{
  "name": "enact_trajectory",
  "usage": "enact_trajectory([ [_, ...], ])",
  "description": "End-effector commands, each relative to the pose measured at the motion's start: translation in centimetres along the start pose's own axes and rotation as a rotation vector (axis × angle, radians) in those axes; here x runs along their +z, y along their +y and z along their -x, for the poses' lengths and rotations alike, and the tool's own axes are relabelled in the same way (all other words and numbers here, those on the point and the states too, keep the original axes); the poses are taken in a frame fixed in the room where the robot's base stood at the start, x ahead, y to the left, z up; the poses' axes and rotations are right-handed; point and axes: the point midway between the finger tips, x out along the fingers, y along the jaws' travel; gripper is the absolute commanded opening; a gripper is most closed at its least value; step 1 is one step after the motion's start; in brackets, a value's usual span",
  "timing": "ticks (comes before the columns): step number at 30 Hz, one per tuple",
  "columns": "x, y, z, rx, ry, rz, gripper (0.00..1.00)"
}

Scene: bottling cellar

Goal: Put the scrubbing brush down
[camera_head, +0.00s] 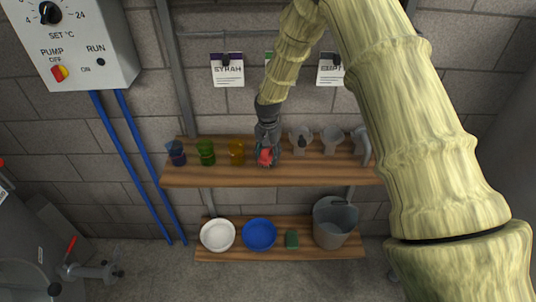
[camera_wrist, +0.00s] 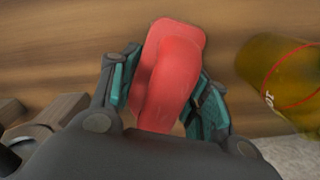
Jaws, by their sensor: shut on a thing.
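The scrubbing brush, a red rounded thing (camera_wrist: 168,75), sits between the fingers of my gripper (camera_wrist: 165,100) in the wrist view. The fingers, with teal pads, press on it from both sides. In the head view my gripper (camera_head: 266,150) is at the upper wooden shelf (camera_head: 270,178), and the red brush (camera_head: 265,157) shows at its tip. Wood lies right behind the brush in the wrist view. I cannot tell whether the brush touches the shelf. Its lower part is hidden by my gripper.
A green cup (camera_head: 205,152) and a dark cup (camera_head: 176,153) stand further left. Pale grey funnel-like pieces (camera_head: 331,140) stand right. The lower shelf holds bowls, a sponge and a bucket (camera_head: 335,222).

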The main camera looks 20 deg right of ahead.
Motion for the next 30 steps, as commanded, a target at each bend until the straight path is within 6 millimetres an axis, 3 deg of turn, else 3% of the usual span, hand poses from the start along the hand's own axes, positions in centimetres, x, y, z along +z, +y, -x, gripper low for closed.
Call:
enact_trajectory([
  [4, 0.0, 0.0, -0.5, 0.0, 0.0, 0.0, 0.17],
  [5, 0.0, 0.0, -0.4, 0.0, 0.0, 0.0, 0.5],
  [8, 0.0, 0.0, -0.4, 0.001, -0.001, 0.0, 0.68],
  [23, -0.1, 0.0, 0.5, -0.001, 0.001, 0.0, 0.68],
  [30, -0.1, -0.1, 3.1, -0.002, 0.002, -0.001, 0.68],
])
